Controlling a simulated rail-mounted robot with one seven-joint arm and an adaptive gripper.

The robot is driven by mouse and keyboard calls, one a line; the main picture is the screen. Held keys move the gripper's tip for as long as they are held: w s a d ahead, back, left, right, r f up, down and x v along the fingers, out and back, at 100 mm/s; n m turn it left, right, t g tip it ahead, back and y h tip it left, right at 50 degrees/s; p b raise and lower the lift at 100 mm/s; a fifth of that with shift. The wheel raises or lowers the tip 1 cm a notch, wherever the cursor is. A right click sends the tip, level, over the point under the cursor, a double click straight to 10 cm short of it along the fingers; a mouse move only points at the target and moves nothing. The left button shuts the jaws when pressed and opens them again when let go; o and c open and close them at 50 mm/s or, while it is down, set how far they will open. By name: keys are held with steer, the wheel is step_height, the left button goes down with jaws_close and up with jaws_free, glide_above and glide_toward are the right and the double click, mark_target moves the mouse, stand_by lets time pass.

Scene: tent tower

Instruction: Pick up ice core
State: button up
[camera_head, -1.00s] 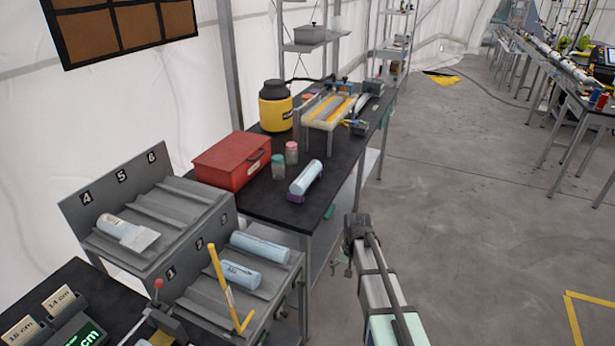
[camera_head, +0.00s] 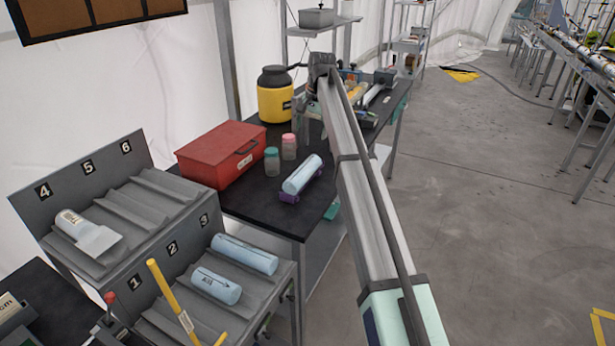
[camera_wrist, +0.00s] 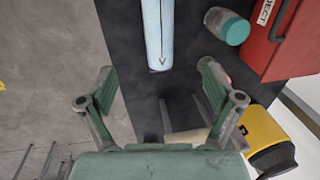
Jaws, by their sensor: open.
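A pale blue ice core (camera_head: 302,175) lies in a purple cradle on the black table, in front of the red box. In the wrist view this core (camera_wrist: 158,32) shows at top centre, with a small dark arrow mark near its end. My gripper (camera_head: 309,108) is over the table, beyond the core in the head view. In the wrist view my gripper (camera_wrist: 157,70) is open, its green fingers spread wide with nothing between them. Other ice cores lie in the grey rack: one in slot 2 (camera_head: 216,286), one in slot 3 (camera_head: 244,254), and a bagged one in slot 4 (camera_head: 85,231).
A red box (camera_head: 221,155), a teal-lidded jar (camera_head: 272,162), a pink-lidded jar (camera_head: 289,147) and a yellow container (camera_head: 274,98) stand near the core. Equipment occupies the table's far end. The grey rack (camera_head: 120,205) is at left. Open floor lies to the right.

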mark_target(305, 167)
steer(key=f+p, duration=0.1)
steer(key=f, duration=0.2)
steer(key=a+f+p, duration=0.1)
steer(key=f, duration=0.3)
steer(key=f+p, duration=0.1)
steer(key=f, duration=0.3)
steer(key=shift+w+a+f, duration=0.15)
steer(key=shift+w+a, duration=0.05)
steer(key=shift+a, duration=0.2)
steer(key=shift+w+a+f+p, duration=0.15)
steer(key=shift+f+p, duration=0.4)
steer(key=shift+f, duration=0.8)
steer(key=shift+a+f+p, duration=0.15)
steer(key=shift+f+p, duration=0.35)
steer(key=shift+f, duration=0.85)
jaws_close()
